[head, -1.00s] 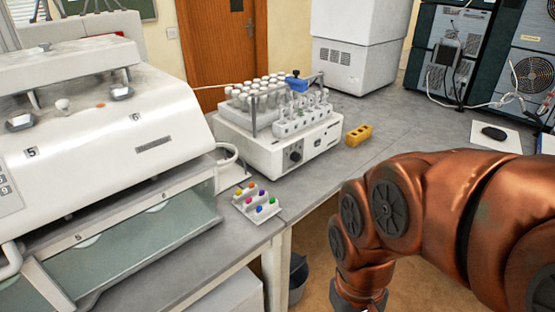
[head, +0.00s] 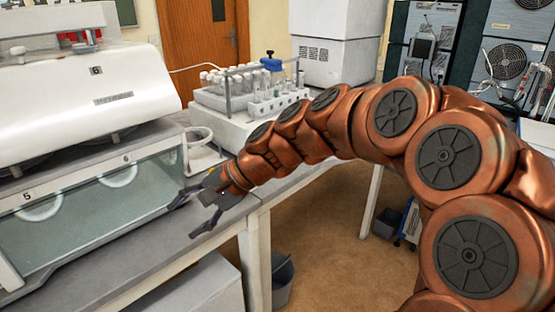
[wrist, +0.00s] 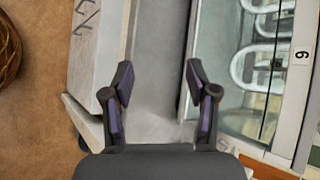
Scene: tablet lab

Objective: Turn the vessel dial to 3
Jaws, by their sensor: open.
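The white tube-rack unit (head: 207,112) stands on the bench in the head view, with capped tubes and a blue clamp on top. My arm covers most of its front panel, so the dark knob seen there earlier is hidden. No dial setting can be read. My gripper (head: 182,220) is open and empty, over the bench's front edge, to the left of and nearer than the unit. In the wrist view my gripper (wrist: 158,75) has its two fingers wide apart above the grey bench top, with nothing between them.
The white machine (head: 75,75) with a glass tank (head: 100,200) marked 5 and 6 fills the left; the tank (wrist: 237,75) lies close to the right finger in the wrist view. A bin (head: 282,278) stands on the floor under the bench.

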